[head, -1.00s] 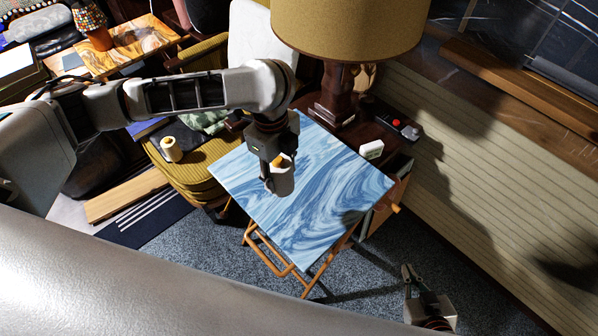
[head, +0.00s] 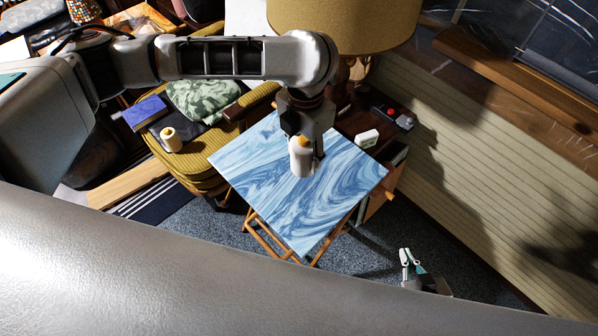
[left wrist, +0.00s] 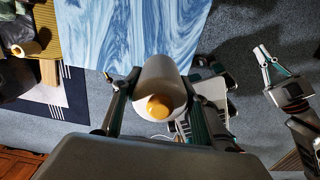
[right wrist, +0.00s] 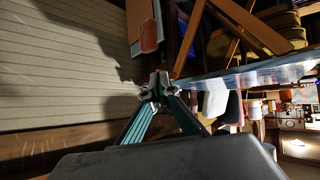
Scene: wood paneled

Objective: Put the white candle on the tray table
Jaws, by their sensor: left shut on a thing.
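The white candle (head: 301,162) is a white cylinder with an orange top. My left gripper (head: 303,150) is shut on it and holds it upright over the blue marbled tray table (head: 345,185). The candle also shows between the fingers in the left wrist view (left wrist: 162,80), its orange top facing the camera. The gap between candle base and tabletop cannot be judged. My right gripper (head: 408,258) is low, right of the table, and empty. Its fingertips meet in the right wrist view (right wrist: 158,87).
A cream candle with a yellow top (head: 171,139) stands on the mustard chair (head: 195,178) at left, near a blue book (head: 146,112). The tabletop around the held candle is bare.

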